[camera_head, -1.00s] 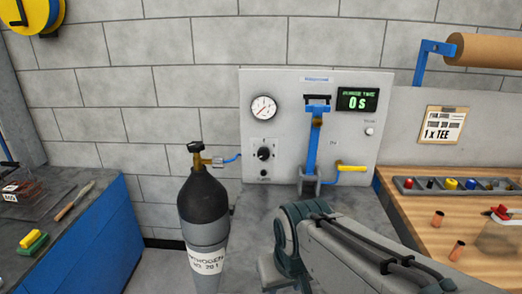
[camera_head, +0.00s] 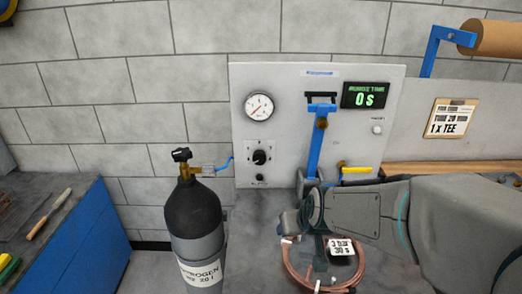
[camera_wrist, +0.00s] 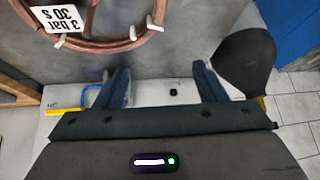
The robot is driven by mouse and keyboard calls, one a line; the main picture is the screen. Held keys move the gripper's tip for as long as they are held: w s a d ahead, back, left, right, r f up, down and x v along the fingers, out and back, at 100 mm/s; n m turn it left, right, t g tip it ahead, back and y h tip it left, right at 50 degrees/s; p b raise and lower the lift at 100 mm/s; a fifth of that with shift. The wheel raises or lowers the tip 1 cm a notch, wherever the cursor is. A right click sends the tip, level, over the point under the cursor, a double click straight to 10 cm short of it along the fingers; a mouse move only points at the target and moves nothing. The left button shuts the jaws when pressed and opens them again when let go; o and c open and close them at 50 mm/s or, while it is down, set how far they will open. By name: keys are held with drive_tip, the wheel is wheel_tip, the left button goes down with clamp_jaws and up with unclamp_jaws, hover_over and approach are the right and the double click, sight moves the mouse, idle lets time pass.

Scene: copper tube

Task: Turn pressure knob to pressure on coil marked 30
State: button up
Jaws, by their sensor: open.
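The black pressure knob (camera_head: 260,157) sits on the grey wall panel (camera_head: 236,90), below a round white gauge (camera_head: 259,106) whose needle appears to point lower left. A copper coil (camera_head: 290,262) lies on the grey bench; its white tag (camera_head: 341,247) reads "3 bar 30 s". Coil (camera_wrist: 128,42) and upside-down tag (camera_wrist: 60,19) also show in the wrist view. My gripper (camera_wrist: 162,72) is open and empty, its two fingers apart. In the head view it is partly hidden by my arm, right of and below the knob and apart from it.
A dark nitrogen cylinder (camera_head: 193,215) stands left of the knob; a blue hose runs to the panel. A blue lever (camera_head: 315,150) and yellow handle (camera_head: 357,170) are right of the knob. The green timer display (camera_head: 366,95) reads 0 s. The space before the knob looks clear.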

drive_tip(key=w+a+f+n+t+h+p, duration=0.1)
drive_tip(key=w+a+t, duration=0.2)
drive_tip(key=w, duration=0.3)
drive_tip(key=w+a+f+n+t+p, duration=0.1)
drive_tip(key=w+a+f+t+p, duration=0.15)
drive_tip(key=w, duration=0.45)
drive_tip(key=n+t+h+p, duration=0.1)
drive_tip(key=n+t, duration=0.4)
drive_tip(key=t, duration=0.1)
approach(259, 160)
drive_tip(key=w+p, duration=0.4)
drive_tip(key=w, duration=0.4)
drive_tip(key=shift+w, duration=0.4)
drive_tip(key=shift+h, duration=0.3)
drive_tip(key=c, duration=1)
